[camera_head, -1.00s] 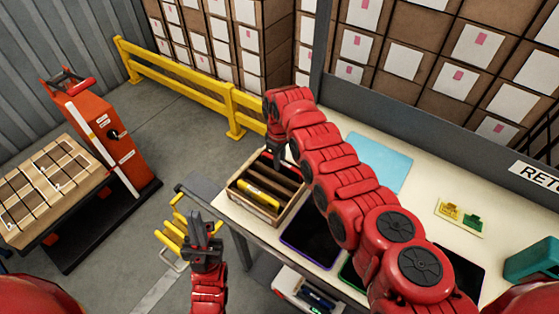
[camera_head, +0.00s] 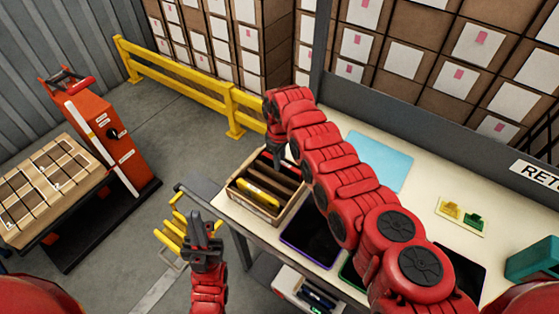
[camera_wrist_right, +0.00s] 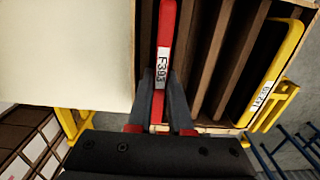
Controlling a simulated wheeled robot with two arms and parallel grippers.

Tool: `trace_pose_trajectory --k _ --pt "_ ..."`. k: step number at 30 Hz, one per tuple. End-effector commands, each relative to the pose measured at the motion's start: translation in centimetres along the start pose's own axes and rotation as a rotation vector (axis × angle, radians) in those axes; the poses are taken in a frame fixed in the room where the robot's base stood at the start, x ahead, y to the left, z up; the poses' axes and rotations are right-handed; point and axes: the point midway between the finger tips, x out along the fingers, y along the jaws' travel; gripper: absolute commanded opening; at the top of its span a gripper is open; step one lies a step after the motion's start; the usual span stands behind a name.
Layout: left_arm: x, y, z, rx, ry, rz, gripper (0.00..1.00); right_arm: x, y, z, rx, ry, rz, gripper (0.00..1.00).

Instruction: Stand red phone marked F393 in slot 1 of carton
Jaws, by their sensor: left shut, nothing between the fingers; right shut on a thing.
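The red phone marked F393 (camera_wrist_right: 165,45) stands on edge between my right gripper's fingers (camera_wrist_right: 160,105), which are shut on it. In the right wrist view it lines up with the leftmost slot of the wooden carton (camera_wrist_right: 141,25), beside the end wall; its depth in the slot is hard to tell. In the head view my right gripper (camera_head: 279,158) is over the carton's far end (camera_head: 252,206), and the arm hides part of it. A yellow phone (camera_wrist_right: 266,88) with a white label stands in the slot at the opposite end. My left gripper (camera_head: 205,222) is shut and empty, left of the table.
The carton sits at the left end of the cream table. A blue mat (camera_head: 381,158), a dark tablet (camera_head: 312,243) and a small board with yellow and green pieces (camera_head: 461,216) lie on it. Yellow bars (camera_head: 173,238) stand beside my left gripper.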

Motion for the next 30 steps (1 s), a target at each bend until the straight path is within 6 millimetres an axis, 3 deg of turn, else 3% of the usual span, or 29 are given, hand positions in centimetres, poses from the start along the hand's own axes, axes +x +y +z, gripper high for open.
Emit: trace_pose_trajectory --k 1,7,14,19,23,30 --pt "0.0 0.0 0.0 0.0 0.0 0.0 0.0 0.0 0.0 0.0 0.0 0.0 0.0 0.2" --pt "0.0 0.0 0.0 0.0 0.0 0.0 0.0 0.0 0.0 0.0 0.0 0.0 0.0 0.53" --pt "0.0 0.0 0.0 0.0 0.0 0.0 0.0 -0.1 0.0 0.0 0.0 0.0 0.0 0.53" --pt "-0.2 0.0 0.1 0.0 0.0 0.0 0.0 -1.1 0.1 -0.1 0.0 0.003 0.002 0.53" --pt "-0.6 0.0 0.1 0.0 0.0 0.0 0.0 -3.2 0.1 -0.1 0.002 0.007 0.003 0.53" --pt "-2.8 0.1 0.5 0.0 0.0 0.0 0.0 -9.8 0.1 -0.1 0.0 0.003 0.005 0.53"
